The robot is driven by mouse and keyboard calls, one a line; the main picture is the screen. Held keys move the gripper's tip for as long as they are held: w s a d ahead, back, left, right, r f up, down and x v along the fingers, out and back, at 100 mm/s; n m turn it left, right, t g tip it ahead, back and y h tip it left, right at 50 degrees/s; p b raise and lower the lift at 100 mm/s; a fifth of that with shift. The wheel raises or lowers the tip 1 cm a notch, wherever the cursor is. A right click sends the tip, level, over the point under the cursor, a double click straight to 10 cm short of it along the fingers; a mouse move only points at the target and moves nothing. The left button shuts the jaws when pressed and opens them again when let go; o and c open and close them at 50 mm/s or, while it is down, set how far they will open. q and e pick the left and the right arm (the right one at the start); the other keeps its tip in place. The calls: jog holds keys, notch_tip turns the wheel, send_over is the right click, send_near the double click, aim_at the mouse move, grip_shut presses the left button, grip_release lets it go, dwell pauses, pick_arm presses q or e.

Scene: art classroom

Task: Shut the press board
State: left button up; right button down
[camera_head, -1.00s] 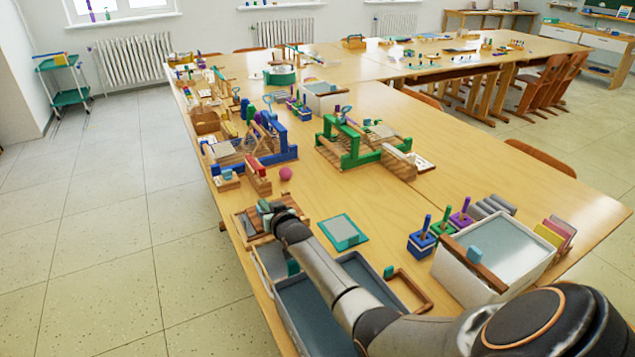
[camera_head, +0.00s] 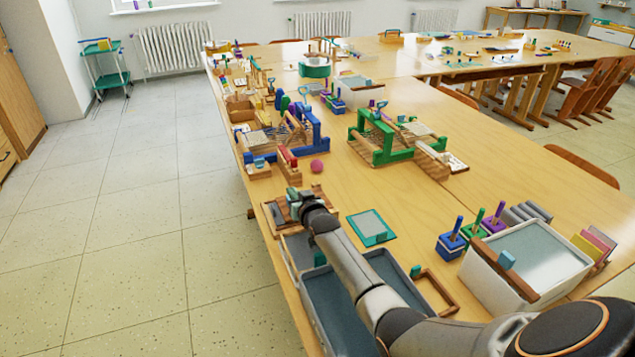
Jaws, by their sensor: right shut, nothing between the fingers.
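A low brown wooden board (camera_head: 271,215), which looks like the press board, lies near the left edge of the table. Its far part is hidden behind my right gripper, and I cannot tell how far it stands open. My right gripper (camera_head: 294,196) is shut and empty, low over or at this board; I cannot tell whether they touch. My right arm reaches in from the lower right. My left gripper is out of view.
A pink ball (camera_head: 317,166) lies just beyond the board. A teal-edged panel (camera_head: 371,227) lies to the right. A grey tray (camera_head: 330,300) sits nearer, beneath my arm. Blue (camera_head: 312,128) and green (camera_head: 380,143) loom-like frames stand farther back.

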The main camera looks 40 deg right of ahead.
jog(key=s+a+r+p, duration=0.3)
jog(key=s+a+r, duration=0.4)
jog(key=s+r, duration=0.4)
jog(key=shift+s+r, duration=0.25)
jog(key=shift+s, duration=0.35)
